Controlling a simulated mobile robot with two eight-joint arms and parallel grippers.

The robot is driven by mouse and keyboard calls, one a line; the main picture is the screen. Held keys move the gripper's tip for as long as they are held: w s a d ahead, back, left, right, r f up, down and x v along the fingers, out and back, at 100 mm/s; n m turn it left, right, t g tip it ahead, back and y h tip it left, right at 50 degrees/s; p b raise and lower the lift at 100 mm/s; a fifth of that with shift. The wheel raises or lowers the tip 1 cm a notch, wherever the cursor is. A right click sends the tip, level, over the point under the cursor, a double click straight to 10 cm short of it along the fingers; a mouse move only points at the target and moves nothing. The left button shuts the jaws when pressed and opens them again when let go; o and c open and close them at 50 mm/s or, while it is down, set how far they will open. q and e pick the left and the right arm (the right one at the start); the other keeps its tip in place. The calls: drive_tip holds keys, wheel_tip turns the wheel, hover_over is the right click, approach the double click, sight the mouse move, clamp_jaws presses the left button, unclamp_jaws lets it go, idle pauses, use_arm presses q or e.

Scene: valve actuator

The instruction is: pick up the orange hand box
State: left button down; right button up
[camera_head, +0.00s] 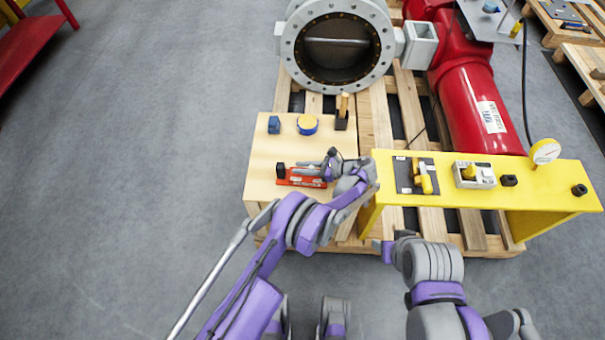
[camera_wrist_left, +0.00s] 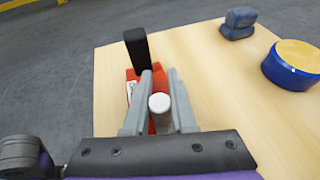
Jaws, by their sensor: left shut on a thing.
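The orange hand box (camera_head: 303,178) is a low orange-red piece with a black upright part at its left end, on the pale wooden box top. In the left wrist view the orange hand box (camera_wrist_left: 132,75) is partly hidden behind my fingers, its black part standing at the far end. My left gripper (camera_head: 322,170) is over the box's right part. In the left wrist view my left gripper (camera_wrist_left: 160,90) is shut on it, with a grey-white round post between the fingers. I cannot see any lift off the surface. My right gripper's jaws do not show; only parts of that arm do.
A blue block (camera_head: 274,125), a blue and yellow round tin (camera_head: 307,125) and a dark holder with a wooden handle (camera_head: 342,117) stand behind. A yellow bench (camera_head: 535,176) with fittings and a gauge is at right. A large grey valve (camera_head: 290,68) stands at the back.

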use_arm(q)
drive_tip(key=shift+r, duration=0.1)
wheel_tip(320, 180, up, 9)
drive_tip(key=f, duration=0.5)
drive_tip(key=shift+w+d+f, duration=0.15)
drive_tip(key=shift+w+f, duration=0.05)
drive_tip(key=shift+w, duration=0.2)
drive_tip(key=shift+f+g, duration=0.3)
drive_tip(key=shift+f, duration=1.2)
drive_tip(key=shift+s+f, duration=0.1)
drive_tip(key=shift+f, duration=0.45)
drive_tip(key=c, duration=0.7)
unclamp_jaws()
drive_tip(key=shift+o, duration=0.2)
